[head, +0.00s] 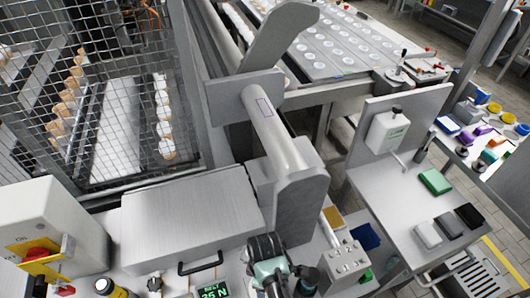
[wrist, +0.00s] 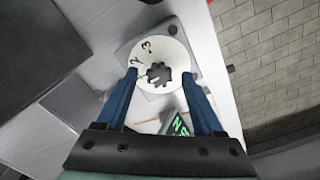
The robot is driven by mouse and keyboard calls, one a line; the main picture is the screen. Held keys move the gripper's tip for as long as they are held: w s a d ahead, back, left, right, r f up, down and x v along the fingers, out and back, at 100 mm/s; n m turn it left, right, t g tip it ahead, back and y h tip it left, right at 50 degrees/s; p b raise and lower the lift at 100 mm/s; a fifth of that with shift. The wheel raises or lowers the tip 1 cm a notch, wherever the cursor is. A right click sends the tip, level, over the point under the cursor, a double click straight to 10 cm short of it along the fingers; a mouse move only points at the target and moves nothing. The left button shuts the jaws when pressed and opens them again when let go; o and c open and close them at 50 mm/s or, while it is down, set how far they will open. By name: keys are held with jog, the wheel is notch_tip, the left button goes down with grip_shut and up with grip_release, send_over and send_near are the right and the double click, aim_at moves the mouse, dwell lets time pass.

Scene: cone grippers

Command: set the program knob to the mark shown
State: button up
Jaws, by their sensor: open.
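The program knob (wrist: 159,74) is dark and lobed, at the centre of a round white dial (wrist: 175,52) in the wrist view. The digits 2 and 3 show on the dial's upper left. My gripper (wrist: 160,75) is open, its two blue fingers on either side of the knob in the picture, with gaps showing. I cannot tell how far the fingertips are above the dial. A small dark display with green characters (wrist: 179,125) shows between the fingers below the dial. In the head view a green-lit display (head: 213,291) sits at the bottom edge; I cannot make out the dial there.
A metal box with a black handle (head: 190,225) stands left of the gripper in the head view. A yellow and red switch box (head: 45,235) is at far left. A grey block with small knobs (head: 345,262) is to the right. A wire cage (head: 100,100) is behind.

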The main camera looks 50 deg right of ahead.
grip_shut()
dwell(0.4)
jog(key=shift+m, duration=0.3)
jog(key=m+p, duration=0.1)
jog(key=m, duration=0.1)
jog(key=shift+w+m, duration=0.1)
jog(key=shift+m, duration=0.2)
jog(key=m+p, duration=0.2)
jog(key=m, duration=0.8)
jog(key=shift+p, duration=0.4)
jog(key=m, duration=0.4)
jog(key=shift+m+p, duration=0.3)
jog(key=shift+m, duration=0.1)
jog(key=shift+d, duration=0.1)
